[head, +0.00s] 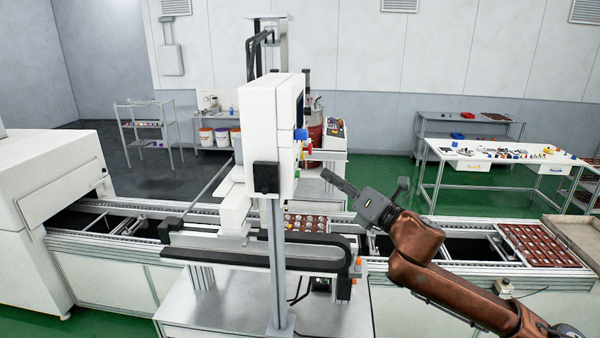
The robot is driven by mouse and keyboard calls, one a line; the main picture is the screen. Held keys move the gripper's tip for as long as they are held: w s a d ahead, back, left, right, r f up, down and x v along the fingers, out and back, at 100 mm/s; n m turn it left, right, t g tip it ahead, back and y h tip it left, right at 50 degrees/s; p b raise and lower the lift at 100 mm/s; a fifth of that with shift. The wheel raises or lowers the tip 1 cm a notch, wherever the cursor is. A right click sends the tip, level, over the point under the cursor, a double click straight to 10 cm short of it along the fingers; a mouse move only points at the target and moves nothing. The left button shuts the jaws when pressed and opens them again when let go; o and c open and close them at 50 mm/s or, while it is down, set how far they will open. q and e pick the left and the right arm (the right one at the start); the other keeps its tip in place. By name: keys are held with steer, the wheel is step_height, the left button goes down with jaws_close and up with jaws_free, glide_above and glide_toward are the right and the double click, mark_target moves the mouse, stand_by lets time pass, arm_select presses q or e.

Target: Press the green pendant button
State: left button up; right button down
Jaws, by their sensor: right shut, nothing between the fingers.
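A white upright machine housing (268,135) stands on a post in the middle of the head view. Its right side, seen nearly edge-on, carries a dark screen and small coloured parts, among them a blue one (300,134). My right gripper (338,182) is dark, shut and empty. It comes in from the lower right on a brown arm and points up and left toward the housing's right side. It appears a little right of and below the coloured parts; the depth gap is unclear. My left gripper is not in view.
A conveyor (470,235) runs across, with a tray of brown pots (540,245) at right and another tray (307,222) behind the post. A white table (500,155) stands behind at right.

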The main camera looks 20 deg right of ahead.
mark_target(298, 174)
steer(key=shift+w+a+p, duration=0.3)
steer(key=shift+w+a, duration=0.2)
steer(key=shift+a, duration=0.35)
steer(key=shift+w+a+p, duration=0.3)
steer(key=shift+w+a, duration=0.2)
steer(key=shift+a, duration=0.3)
steer(key=shift+w+a+p, duration=0.2)
steer(key=shift+a+p, duration=0.1)
steer(key=shift+a, duration=0.1)
steer(key=shift+w+a+p, duration=0.25)
steer(key=shift+a+p, duration=0.05)
steer(key=shift+a, duration=0.1)
stand_by(1.0)
steer(key=shift+d, duration=0.1)
steer(key=shift+s+d+b, duration=0.3)
steer(key=shift+s+d, duration=0.2)
steer(key=shift+d, duration=0.15)
